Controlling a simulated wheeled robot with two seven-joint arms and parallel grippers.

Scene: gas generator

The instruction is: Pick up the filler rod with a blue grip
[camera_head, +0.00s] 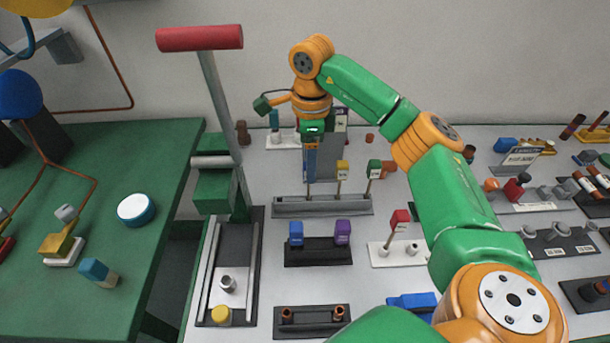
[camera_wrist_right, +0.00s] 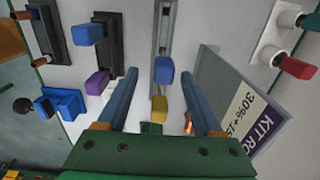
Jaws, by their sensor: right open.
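The filler rod with a blue grip (camera_wrist_right: 163,70) stands in a long grey rack (camera_head: 290,208). In the wrist view its grip shows between the tips of my right gripper's two fingers (camera_wrist_right: 158,76), apart from both. My right gripper (camera_head: 311,172) is open and hangs fingers down over the rack's left part. In the head view the fingers mostly hide the blue grip. A rod with a yellow grip (camera_head: 342,170) and one with a green grip (camera_head: 374,169) stand to the right in the same rack. I cannot tell the exact height gap. My left gripper is not in view.
A dark rack with a blue block (camera_head: 296,233) and a purple block (camera_head: 343,232) stands in front. A grey sign (camera_wrist_right: 240,105) stands close behind the rack. A red-handled lever (camera_head: 200,38) rises at left. A red-tipped piece (camera_head: 400,218) is at right.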

